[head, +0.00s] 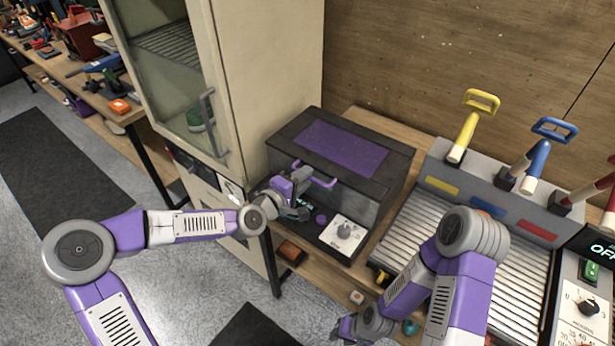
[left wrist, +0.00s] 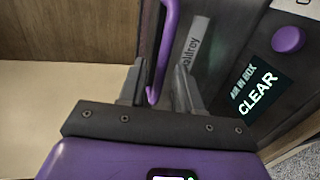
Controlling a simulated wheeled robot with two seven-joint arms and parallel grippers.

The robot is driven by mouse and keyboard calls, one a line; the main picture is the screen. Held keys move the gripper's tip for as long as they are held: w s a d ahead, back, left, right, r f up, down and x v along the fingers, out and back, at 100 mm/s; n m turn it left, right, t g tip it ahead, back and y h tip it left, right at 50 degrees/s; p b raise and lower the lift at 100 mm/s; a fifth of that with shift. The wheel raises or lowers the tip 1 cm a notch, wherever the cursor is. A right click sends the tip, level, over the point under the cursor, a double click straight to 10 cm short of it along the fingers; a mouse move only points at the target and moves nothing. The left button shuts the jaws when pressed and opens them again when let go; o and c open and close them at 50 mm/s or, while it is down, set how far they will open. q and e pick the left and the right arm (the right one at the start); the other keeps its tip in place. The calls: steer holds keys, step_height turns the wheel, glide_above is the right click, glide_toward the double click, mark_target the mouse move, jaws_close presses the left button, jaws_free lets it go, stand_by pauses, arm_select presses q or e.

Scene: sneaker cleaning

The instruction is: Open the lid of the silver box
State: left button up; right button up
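The silver box (head: 341,205) stands on the wooden bench in the head view, with a dark-framed lid (head: 395,168) and a purple window. The lid is down. A purple handle (head: 317,176) sticks out at its front and also shows in the left wrist view (left wrist: 168,40). My left gripper (head: 303,193) is at this handle. In the left wrist view its fingers (left wrist: 158,82) are apart, with the handle's end between them; I see a gap on both sides. My right gripper (head: 345,328) is low at the bottom edge, partly cut off, its fingers unclear.
A dial panel (head: 344,234) and purple knob (head: 320,219) sit at the box's front. A tall cream cabinet (head: 270,70) stands close on the left. A ribbed roller tray (head: 408,240) with coloured-handled tools lies right. The box's display reads "CLEAR" (left wrist: 258,92).

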arm_select(q)
steer(key=shift+x, duration=1.1)
jaws_close()
